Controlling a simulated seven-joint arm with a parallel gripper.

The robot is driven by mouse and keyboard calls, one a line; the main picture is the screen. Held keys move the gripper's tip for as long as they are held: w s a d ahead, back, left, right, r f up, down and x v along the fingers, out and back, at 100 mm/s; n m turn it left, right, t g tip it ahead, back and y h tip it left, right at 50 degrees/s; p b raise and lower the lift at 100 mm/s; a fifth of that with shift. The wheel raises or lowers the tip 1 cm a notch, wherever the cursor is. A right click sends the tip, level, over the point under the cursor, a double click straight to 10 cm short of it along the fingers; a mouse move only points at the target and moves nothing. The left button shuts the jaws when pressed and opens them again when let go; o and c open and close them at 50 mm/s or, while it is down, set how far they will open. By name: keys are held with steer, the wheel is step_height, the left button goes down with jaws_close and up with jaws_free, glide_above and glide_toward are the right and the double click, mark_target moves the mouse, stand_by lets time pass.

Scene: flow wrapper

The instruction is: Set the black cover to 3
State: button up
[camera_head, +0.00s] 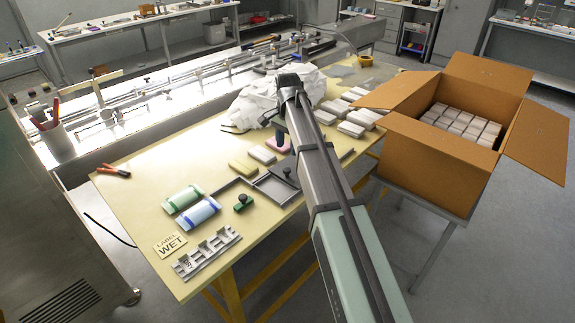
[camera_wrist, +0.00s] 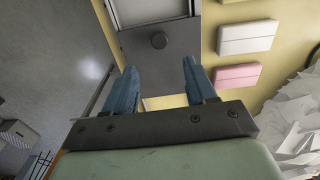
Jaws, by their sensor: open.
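The dark cover (camera_wrist: 182,44) is a flat plate with a round black knob (camera_wrist: 158,40), in the upper middle of the wrist view. It adjoins a framed light panel (camera_wrist: 148,10). In the head view the knob (camera_head: 287,172) stands at the right end of a shallow grey tray (camera_head: 270,190), partly behind my arm. My gripper (camera_wrist: 160,70) has two blue fingers spread apart with nothing between them. The knob lies beyond the fingertips in the wrist view, apart from them. In the head view my gripper (camera_head: 281,142) is above the table behind the tray. No number 3 is readable.
A pink block (camera_wrist: 237,76) and a pale block (camera_wrist: 246,37) lie right of the cover. A crumpled white heap (camera_head: 262,100) is behind my gripper. A green piece with a dark knob (camera_head: 242,203) sits before the tray. A cardboard box (camera_head: 430,150) stands right.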

mark_target(288, 169)
step_height(288, 169, down, 9)
steer(key=shift+r, duration=0.1)
stand_by(0.3)
jaws_close()
stand_by(0.5)
